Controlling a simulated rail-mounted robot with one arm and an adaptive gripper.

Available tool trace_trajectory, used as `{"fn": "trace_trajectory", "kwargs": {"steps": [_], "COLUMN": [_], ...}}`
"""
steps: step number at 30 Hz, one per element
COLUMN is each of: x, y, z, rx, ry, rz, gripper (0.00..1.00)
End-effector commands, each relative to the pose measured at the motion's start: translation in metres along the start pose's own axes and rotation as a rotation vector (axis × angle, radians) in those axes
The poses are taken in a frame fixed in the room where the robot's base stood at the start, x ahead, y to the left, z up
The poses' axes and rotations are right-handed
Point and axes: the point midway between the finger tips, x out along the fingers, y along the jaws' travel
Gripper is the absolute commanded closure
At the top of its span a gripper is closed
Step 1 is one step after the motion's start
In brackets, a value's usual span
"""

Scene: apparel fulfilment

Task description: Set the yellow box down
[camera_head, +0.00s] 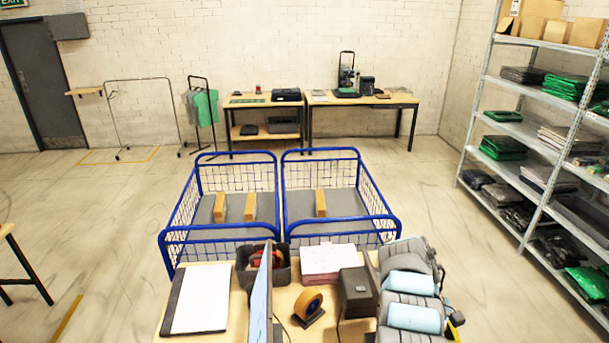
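Three upright yellow-tan boxes stand in the blue wire baskets. Two of them, the left box (219,207) and the middle box (250,207), are in the left basket (222,228). The right box (320,203) is in the right basket (345,228). My arm's grey and light-blue links fill the lower right, over the near table's right end. My gripper cannot be made out, so what it holds is hidden. A small yellow patch shows at the right edge of my arm; I cannot tell what it belongs to.
The near table (290,300) holds a clipboard (200,298), a dark bin (252,272), pink-white papers (328,262), a tape roll (308,303), a dark device (356,290) and an upright screen (262,300). Shelving (545,130) stands right. Benches (360,100) and garment racks stand behind. Floor on the left is mostly clear.

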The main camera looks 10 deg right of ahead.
Motion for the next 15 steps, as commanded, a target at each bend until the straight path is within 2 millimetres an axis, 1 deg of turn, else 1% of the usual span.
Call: {"fn": "trace_trajectory", "kwargs": {"steps": [8, 15], "x": [-0.003, -0.012], "y": [-0.004, -0.005], "z": [-0.005, -0.003], "rx": [-0.004, 0.001], "ry": [0.013, 0.007], "rz": [-0.008, -0.003], "gripper": [0.76, 0.76]}}
